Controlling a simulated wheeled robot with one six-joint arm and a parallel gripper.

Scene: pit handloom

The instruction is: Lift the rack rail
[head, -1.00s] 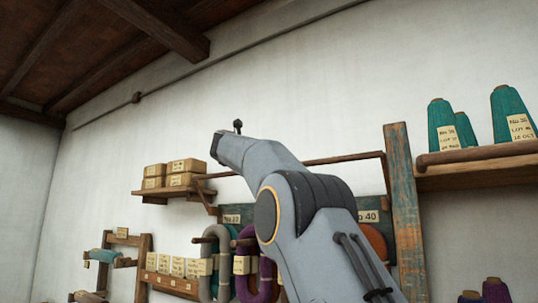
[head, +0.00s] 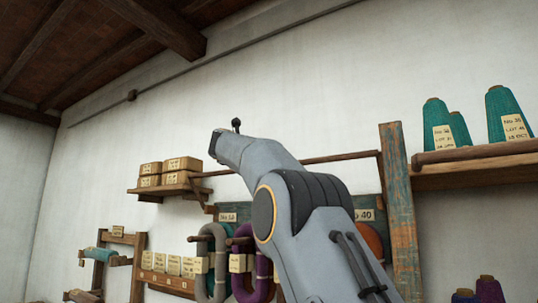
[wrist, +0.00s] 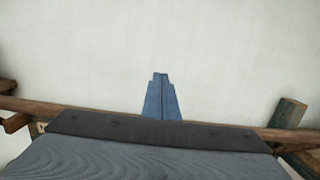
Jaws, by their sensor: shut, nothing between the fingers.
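A thin wooden rail (head: 340,158) runs nearly level along the white wall, from near the left shelf to the weathered post, and passes behind my arm. I take it to be the rack rail. In the wrist view a wooden rail (wrist: 75,112) crosses behind my gripper, its middle hidden by the gripper body. My gripper (wrist: 160,76) is shut and empty, its blue-grey fingers together and pointing toward the bare wall. The fingertips show above the rail's line; I cannot tell whether they touch it. In the head view the fingers cannot be made out.
The weathered post (head: 401,215) stands right of my arm; its top (wrist: 290,112) seems to show in the wrist view. A shelf with teal cones (head: 505,115) is at right. Boxes (head: 181,171) sit on the left shelf (head: 150,191). Yarn hanks (head: 244,270) hang below. The upper wall is clear.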

